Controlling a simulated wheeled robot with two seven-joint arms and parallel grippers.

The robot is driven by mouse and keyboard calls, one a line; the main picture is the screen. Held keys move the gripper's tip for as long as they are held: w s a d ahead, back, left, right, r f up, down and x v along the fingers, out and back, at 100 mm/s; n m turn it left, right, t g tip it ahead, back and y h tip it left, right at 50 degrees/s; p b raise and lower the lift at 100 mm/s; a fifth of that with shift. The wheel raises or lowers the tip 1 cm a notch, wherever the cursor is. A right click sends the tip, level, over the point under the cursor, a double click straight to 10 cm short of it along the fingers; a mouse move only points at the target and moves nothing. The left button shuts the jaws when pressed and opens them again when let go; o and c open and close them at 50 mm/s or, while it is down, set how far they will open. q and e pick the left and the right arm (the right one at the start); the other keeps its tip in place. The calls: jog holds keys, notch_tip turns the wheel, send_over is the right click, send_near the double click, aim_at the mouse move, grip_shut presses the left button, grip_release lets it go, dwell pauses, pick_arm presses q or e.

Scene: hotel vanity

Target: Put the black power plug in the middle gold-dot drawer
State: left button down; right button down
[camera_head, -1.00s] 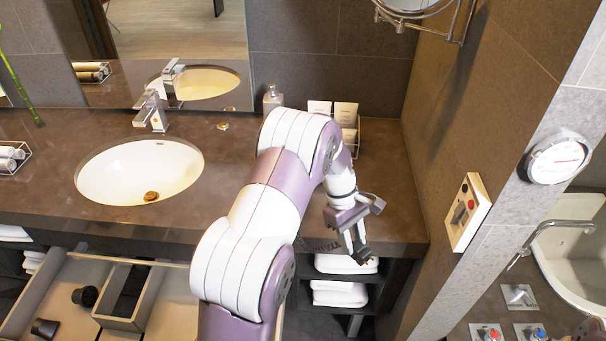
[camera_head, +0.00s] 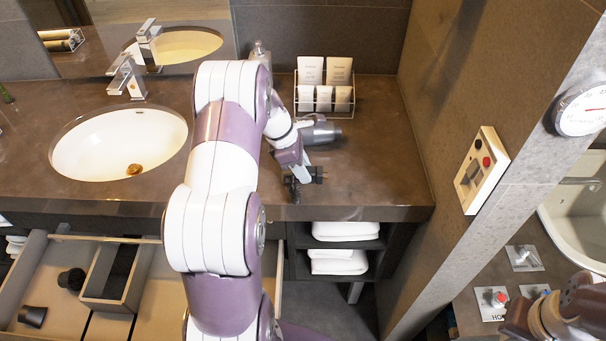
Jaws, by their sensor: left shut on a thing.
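My left gripper (camera_head: 299,180) is over the front right part of the counter. It is shut on the small black power plug (camera_head: 317,173), which shows at its fingertips. An open drawer (camera_head: 150,262) is at the lower left, below the sink, with a grey divider box (camera_head: 113,301) inside. I cannot make out a gold dot on it, and my left arm covers its right part. The plug is up and to the right of this drawer. Part of my right arm is at the lower right corner; its fingers cannot be made out.
A grey hair dryer (camera_head: 322,132) lies on the counter behind the gripper. A wire rack of toiletries (camera_head: 325,95) stands behind it. The sink (camera_head: 120,144) is to the left. Black items (camera_head: 72,279) lie in the drawer. Towels (camera_head: 345,231) fill the shelf under the counter.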

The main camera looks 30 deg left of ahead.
pick_arm(q)
notch_tip(320, 180, down, 3)
jog(key=shift+d+f, duration=0.1)
jog(key=shift+w+f, duration=0.1)
jog(key=shift+f, duration=0.15)
jog(key=shift+f, duration=0.1)
jog(key=c, duration=0.8)
grip_release()
